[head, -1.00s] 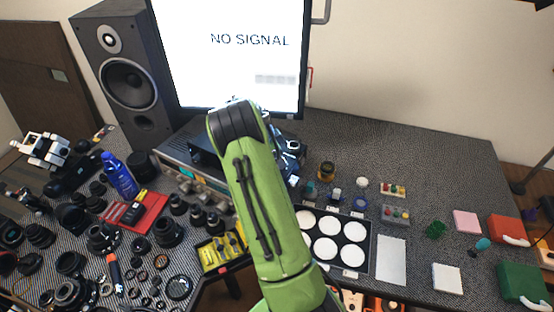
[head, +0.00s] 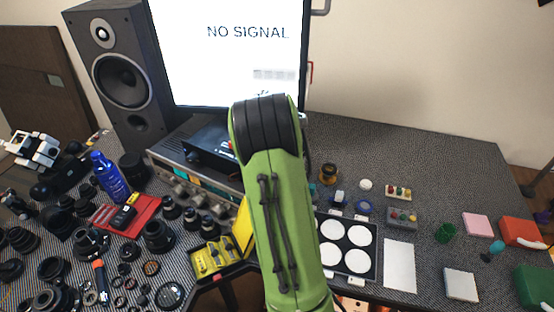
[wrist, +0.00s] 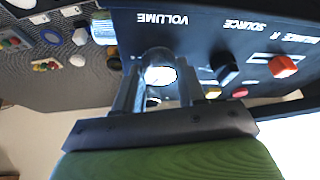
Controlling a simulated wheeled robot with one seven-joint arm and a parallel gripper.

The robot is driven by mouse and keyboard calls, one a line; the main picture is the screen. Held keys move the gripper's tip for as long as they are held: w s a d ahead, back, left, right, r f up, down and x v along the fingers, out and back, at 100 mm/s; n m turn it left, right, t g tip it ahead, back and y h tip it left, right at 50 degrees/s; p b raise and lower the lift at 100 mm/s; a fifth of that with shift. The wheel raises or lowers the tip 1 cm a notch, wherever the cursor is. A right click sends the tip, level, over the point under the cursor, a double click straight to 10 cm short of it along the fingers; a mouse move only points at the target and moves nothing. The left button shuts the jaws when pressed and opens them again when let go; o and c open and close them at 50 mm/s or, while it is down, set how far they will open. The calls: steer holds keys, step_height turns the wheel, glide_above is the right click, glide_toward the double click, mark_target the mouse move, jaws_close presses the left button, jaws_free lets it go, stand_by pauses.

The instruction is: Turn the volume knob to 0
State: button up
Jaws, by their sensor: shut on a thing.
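The volume knob (wrist: 160,75) shows in the wrist view under the upside-down word VOLUME on a dark control panel (wrist: 205,42). It has a bright, pale face. My gripper (wrist: 158,88) is shut on it, with one finger on each side. I cannot read the knob's setting; no pointer or 0 mark is clear. In the head view my green arm hides my gripper and the knob.
In the wrist view, a black knob (wrist: 226,70) under SOURCE and a red knob (wrist: 283,66) sit close to the right. In the head view, a silver receiver (head: 165,172) stands left of my arm, below the monitor (head: 225,60). Small parts crowd the table.

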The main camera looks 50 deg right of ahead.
steer(key=n+t+y+b, duration=0.1)
steer(key=n, duration=0.2)
steer(key=shift+s+d+n, duration=0.1)
steer(key=shift+n, duration=0.3)
steer(key=n+y, duration=0.1)
steer(key=n, duration=0.2)
steer(key=shift+d+n+t, duration=0.1)
steer(key=shift+n+t, duration=0.2)
steer(key=shift+t, duration=0.1)
steer(key=n+y+p, duration=0.1)
steer(key=n, duration=0.2)
steer(key=n+y+p, duration=0.1)
steer(key=n, duration=0.2)
steer(key=shift+d+r+y+p, duration=0.15)
steer(key=shift+y+p, duration=0.15)
steer(key=shift+y, duration=0.1)
steer(key=n+y+p, duration=0.1)
steer(key=n+p, duration=0.1)
steer(key=n, duration=0.1)
steer(key=n+y+p, duration=0.1)
steer(key=n+p, duration=0.1)
steer(key=shift+n+g, duration=0.3)
steer(key=shift+n, duration=0.1)
steer(key=n+g+y+p, duration=0.1)
steer(key=n+p, duration=0.3)
steer(key=shift+d+n+p, duration=0.15)
steer(key=shift+n+p, duration=0.15)
steer(key=shift+p, duration=0.05)
steer(key=o, duration=1.1)
steer(key=shift+c, duration=0.2)
